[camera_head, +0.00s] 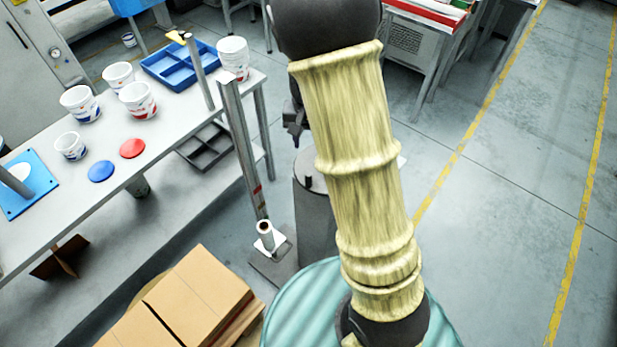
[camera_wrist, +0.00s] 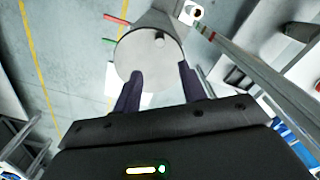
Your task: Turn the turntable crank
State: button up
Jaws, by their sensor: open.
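The turntable is a grey round disc (camera_wrist: 137,52) on a drum-like pedestal in the wrist view. A short upright knob (camera_wrist: 159,40), which looks like the crank handle, stands off-centre on it. In the head view the grey pedestal (camera_head: 318,225) stands right of the workbench, with the knob (camera_head: 308,182) on top, partly hidden behind my sleeved arm. My gripper (camera_wrist: 160,74) is open and empty, its two dark fingers pointing toward the disc. The knob lies beyond the fingertips, roughly in line with the gap between them. In the head view my gripper (camera_head: 294,134) is above the pedestal.
A metal post (camera_head: 243,150) and a white roll (camera_head: 266,235) stand close left of the pedestal. The workbench (camera_head: 40,232) holds cups, lids and a blue tray (camera_head: 179,64). Cardboard boxes (camera_head: 200,293) are in front. Open floor (camera_head: 490,215) lies to the right.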

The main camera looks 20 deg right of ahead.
aim_at(308, 174)
notch_tip(308, 174, down, 17)
jog(key=p, duration=0.3)
jog(key=shift+f, duration=0.2)
dwell(0.4)
grip_shut()
